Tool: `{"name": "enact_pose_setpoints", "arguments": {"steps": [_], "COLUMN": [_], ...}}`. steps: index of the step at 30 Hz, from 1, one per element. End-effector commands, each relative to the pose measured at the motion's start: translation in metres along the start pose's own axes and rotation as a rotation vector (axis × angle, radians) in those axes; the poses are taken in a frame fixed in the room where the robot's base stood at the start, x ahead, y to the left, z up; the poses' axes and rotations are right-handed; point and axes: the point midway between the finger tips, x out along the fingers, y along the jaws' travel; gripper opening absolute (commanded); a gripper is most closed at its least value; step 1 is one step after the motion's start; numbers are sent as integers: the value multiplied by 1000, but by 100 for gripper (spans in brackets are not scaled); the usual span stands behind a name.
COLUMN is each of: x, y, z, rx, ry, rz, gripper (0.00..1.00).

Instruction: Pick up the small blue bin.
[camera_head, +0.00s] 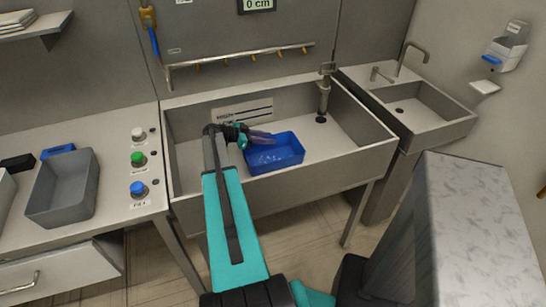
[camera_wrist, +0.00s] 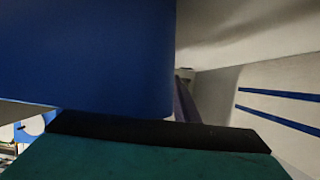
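In the wrist view a blue wall of the bin (camera_wrist: 90,55) fills the upper left, very close to the camera. One greyish finger (camera_wrist: 186,103) shows just right of that wall; the other is hidden. I cannot tell whether the fingers touch or grip the rim.
The large sink's front wall (camera_head: 290,187) rises between the bin and my base. A tap (camera_head: 324,92) stands at the back right. A grey bin (camera_head: 64,188) and several buttons are on the left counter. A marble-topped block (camera_head: 487,225) stands at the right front.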

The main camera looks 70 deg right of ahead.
Motion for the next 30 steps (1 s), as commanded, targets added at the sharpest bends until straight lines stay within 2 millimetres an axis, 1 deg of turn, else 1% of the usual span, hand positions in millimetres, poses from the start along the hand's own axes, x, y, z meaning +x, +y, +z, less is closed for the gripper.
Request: {"name": "enact_pose_setpoints", "arguments": {"steps": [13,14,18,19,30], "x": [0,0,0,0,0], "y": [0,0,0,0,1], "z": [0,0,0,0,0], "rx": [0,0,0,0,2], "ry": [0,0,0,0,-1], "rz": [0,0,0,0,1], "gripper": [27,26,2,0,0]}}
